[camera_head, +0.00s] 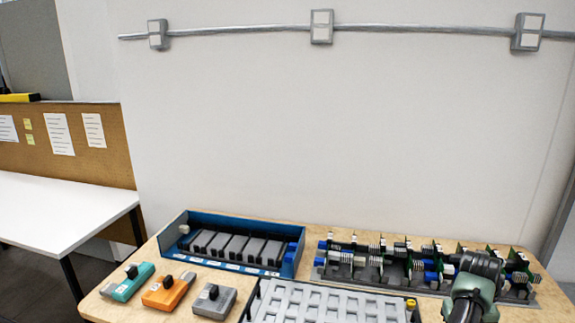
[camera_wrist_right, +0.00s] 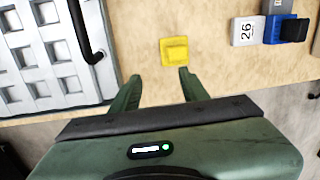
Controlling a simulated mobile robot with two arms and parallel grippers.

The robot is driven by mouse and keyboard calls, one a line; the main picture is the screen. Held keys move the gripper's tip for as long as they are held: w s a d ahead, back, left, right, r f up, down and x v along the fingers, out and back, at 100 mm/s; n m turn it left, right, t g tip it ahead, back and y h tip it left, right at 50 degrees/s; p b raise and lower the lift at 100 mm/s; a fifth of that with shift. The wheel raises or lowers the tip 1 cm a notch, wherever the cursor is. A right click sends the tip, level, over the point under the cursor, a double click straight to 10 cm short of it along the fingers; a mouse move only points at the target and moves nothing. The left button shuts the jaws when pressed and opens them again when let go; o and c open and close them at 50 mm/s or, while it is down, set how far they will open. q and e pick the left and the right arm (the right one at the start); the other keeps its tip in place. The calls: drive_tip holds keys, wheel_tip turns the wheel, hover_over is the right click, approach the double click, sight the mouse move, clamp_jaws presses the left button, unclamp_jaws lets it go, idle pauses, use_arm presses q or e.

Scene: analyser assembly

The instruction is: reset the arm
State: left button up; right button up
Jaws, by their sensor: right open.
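My right arm (camera_head: 470,296) comes in at the lower right of the head view, over the near edge of the board rack. In the right wrist view my right gripper (camera_wrist_right: 160,77) is open, with its two green fingers apart and nothing between them. A small yellow block (camera_wrist_right: 174,51) lies on the wooden table just beyond the fingertips, apart from them. My left arm and gripper are not in view.
A grey tray with square pockets (camera_head: 330,301) with a black handle (camera_wrist_right: 86,32) lies at the front. A blue box of dark modules (camera_head: 293,262) and a rack of green boards (camera_head: 375,268) stand behind. Teal (camera_head: 128,282), orange (camera_head: 167,291) and grey (camera_head: 214,300) modules lie left.

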drive_tip(key=s+d+f+n, duration=0.1)
drive_tip(key=s+n, duration=0.1)
drive_tip(key=s+d+f+n+h, duration=0.1)
drive_tip(key=s+n, duration=0.1)
drive_tip(key=s+d+f+n+h, duration=0.1)
drive_tip(key=s+n, duration=0.2)
drive_tip(key=shift+d+f+t, duration=0.15)
drive_tip(key=shift+d+t, duration=0.15)
drive_tip(key=shift+d, duration=0.1)
drive_tip(key=s+a+f+n+t+y, duration=0.1)
drive_tip(key=s+a+n+t+y, duration=0.1)
drive_tip(key=s+a+n, duration=1.3)
drive_tip(key=s+a+f+n+t+y, duration=0.1)
drive_tip(key=s+a+f+n+y, duration=0.1)
drive_tip(key=s+a+n, duration=1.2)
drive_tip(key=w+d+f+n+g, duration=0.1)
drive_tip(key=w+d+f+n, duration=0.1)
drive_tip(key=f, duration=1)
drive_tip(key=w+d+f+n, duration=0.2)
drive_tip(key=f, duration=1.1)
drive_tip(key=s+d+f+g, duration=0.1)
drive_tip(key=s+d+f, duration=0.2)
drive_tip(key=s+f, duration=1.3)
drive_tip(key=shift+s+f+g+h, duration=0.3)
drive_tip(key=shift+s+f, duration=0.05)
drive_tip(key=shift+s, duration=0.05)
